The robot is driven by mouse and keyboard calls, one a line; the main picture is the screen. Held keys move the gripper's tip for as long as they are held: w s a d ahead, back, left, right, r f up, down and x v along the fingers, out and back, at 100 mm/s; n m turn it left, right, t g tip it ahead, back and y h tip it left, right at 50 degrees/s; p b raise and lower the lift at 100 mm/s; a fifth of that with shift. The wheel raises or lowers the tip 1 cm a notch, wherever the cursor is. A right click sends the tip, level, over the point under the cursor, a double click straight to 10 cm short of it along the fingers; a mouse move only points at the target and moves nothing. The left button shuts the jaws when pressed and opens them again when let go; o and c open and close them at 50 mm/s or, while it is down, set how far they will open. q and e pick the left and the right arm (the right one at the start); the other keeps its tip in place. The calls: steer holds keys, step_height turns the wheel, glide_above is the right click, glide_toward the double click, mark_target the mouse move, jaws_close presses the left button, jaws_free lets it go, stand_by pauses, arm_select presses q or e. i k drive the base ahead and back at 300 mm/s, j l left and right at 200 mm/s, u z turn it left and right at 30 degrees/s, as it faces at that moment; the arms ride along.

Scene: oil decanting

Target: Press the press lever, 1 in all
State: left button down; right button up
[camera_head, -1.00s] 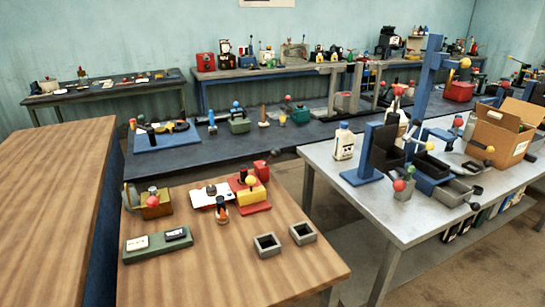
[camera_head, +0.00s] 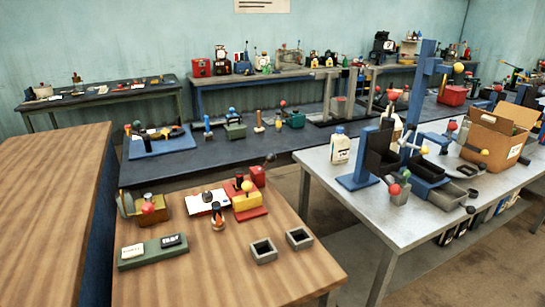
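A tall blue press-like stand (camera_head: 420,100) rises from the grey metal table at the right. A lever with a yellow ball knob (camera_head: 458,68) sticks out to the right near its top; this may be the press lever, but I cannot tell for sure. Lower levers with red knobs (camera_head: 394,189) and a yellow knob (camera_head: 484,152) show around its base. Neither of my grippers is in view, and nothing touches the stand.
A white bottle (camera_head: 340,146) and an open cardboard box (camera_head: 497,135) stand on the grey table (camera_head: 400,225). A wooden table (camera_head: 185,285) with small devices and two square cups stands in front. A bare wooden surface (camera_head: 50,190) fills the left. Floor shows between the tables.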

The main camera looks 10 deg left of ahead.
mark_target(271, 158)
steer(key=i+l+z, duration=0.6)
steer(key=i, duration=0.15)
